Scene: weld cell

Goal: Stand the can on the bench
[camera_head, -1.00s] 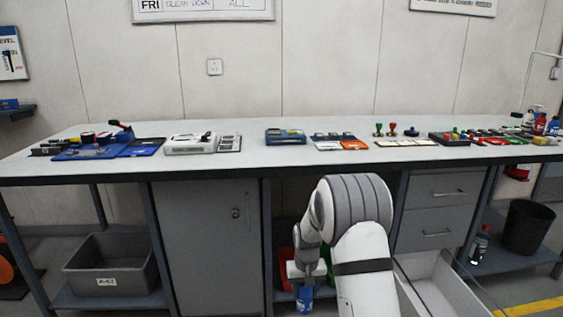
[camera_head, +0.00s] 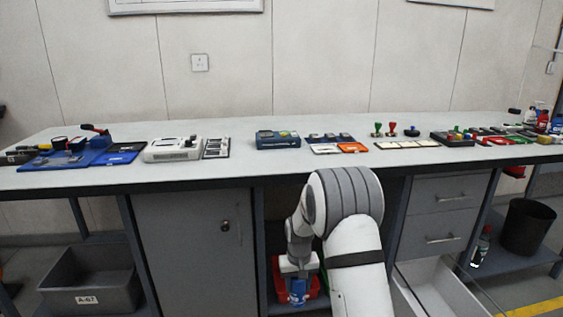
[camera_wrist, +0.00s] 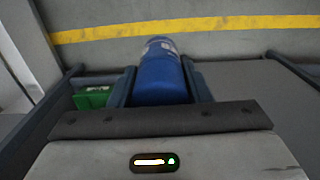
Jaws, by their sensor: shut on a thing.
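A blue can (camera_wrist: 160,76) is between the two fingers of my gripper (camera_wrist: 160,88) in the wrist view, and the fingers are shut on it. In the head view the can (camera_head: 298,291) hangs below my gripper (camera_head: 297,275), in front of the open bay under the bench. The bench (camera_head: 232,168) has a pale top with a dark front edge, and the can is lower than this top. The can's lower part is cut off from clear view in the head view.
A red bin (camera_head: 316,284) is in the bay behind my gripper. An open drawer (camera_head: 440,287) juts out at the right. Trays, a blue box (camera_head: 278,139) and stamps stand along the bench back; the front strip of the top is bare.

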